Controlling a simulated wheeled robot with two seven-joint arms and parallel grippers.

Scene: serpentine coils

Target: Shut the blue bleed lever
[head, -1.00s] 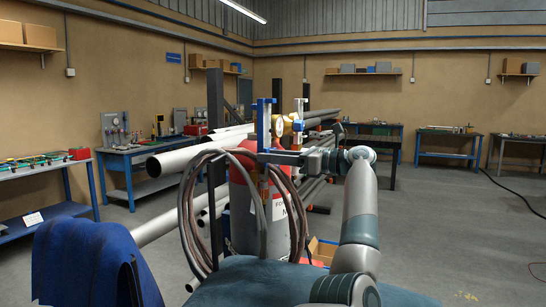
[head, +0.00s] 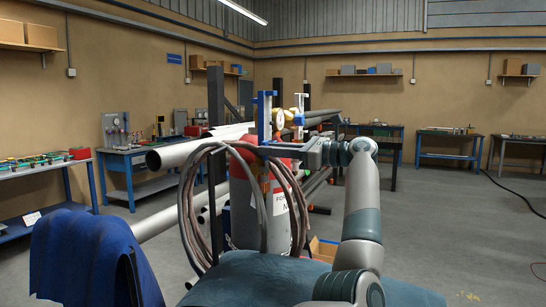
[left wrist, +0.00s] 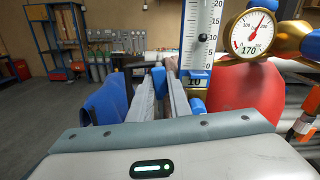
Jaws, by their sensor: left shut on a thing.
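My left gripper (head: 270,150) reaches across the top of a red-and-grey gas cylinder (head: 243,210), just below its gauges. It is shut on a small blue piece, which I take for the blue bleed lever (left wrist: 158,78), seen upright between the fingertips in the left wrist view. The fingers hide part of it. Beside the fingers stands a blue-backed flow tube (left wrist: 200,35) with a white scale. A round gauge (left wrist: 252,33) reading 170 sits to its right on brass fittings. The red cylinder shoulder (left wrist: 242,90) is below the gauge. My right gripper is not in view.
Hose coils (head: 188,205) hang around the cylinder's front and sides. Long grey pipes (head: 172,155) lie on a rack behind. A blue cloth (head: 85,265) drapes at lower left. Workbenches line the walls; the floor at right is mostly clear.

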